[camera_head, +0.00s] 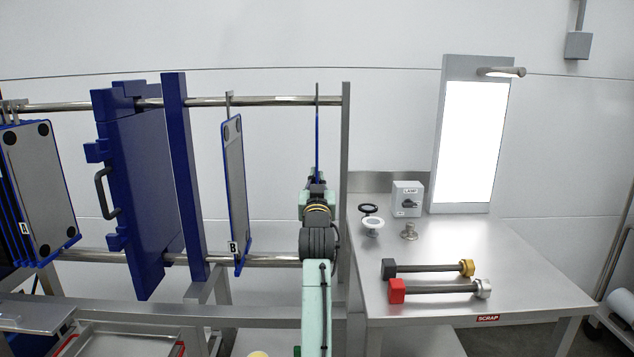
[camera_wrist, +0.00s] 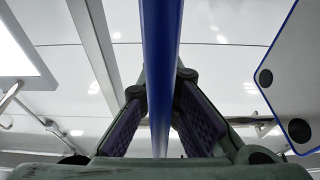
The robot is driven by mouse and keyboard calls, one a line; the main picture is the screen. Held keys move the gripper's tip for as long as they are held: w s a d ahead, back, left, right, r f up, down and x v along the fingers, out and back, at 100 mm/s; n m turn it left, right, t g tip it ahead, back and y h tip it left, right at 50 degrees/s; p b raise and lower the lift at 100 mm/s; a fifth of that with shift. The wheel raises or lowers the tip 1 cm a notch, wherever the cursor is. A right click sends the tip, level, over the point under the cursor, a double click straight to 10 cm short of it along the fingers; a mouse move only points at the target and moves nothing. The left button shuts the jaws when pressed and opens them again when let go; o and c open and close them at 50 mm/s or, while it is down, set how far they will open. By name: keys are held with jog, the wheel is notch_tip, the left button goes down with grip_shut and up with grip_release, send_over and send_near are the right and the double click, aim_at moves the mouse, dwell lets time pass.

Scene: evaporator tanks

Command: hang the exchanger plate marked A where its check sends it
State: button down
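A blue-edged plate (camera_head: 317,135) hangs edge-on at the right end of the upper rail, and its marking is not visible. My gripper (camera_head: 316,183) is at the lower part of this plate. In the wrist view my fingers (camera_wrist: 161,85) are closed on both sides of the plate's blue edge (camera_wrist: 162,40). A plate marked B (camera_head: 235,185) hangs to the left.
Blue press plates (camera_head: 140,190) with a handle stand between the pack and plate B. On the right, a steel table (camera_head: 440,320) marked SCRAP holds a lit panel (camera_head: 470,145), a LAMP switch box (camera_head: 408,198) and two bolts, one red-headed (camera_head: 440,288). A grey post (camera_head: 345,160) stands close right of my gripper.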

jog(key=shift+w+f, duration=0.2)
jog(key=shift+w, duration=0.45)
jog(key=shift+w+f, duration=0.25)
jog(key=shift+w, duration=0.45)
jog(key=shift+w+f, duration=0.2)
jog(key=shift+w, duration=0.45)
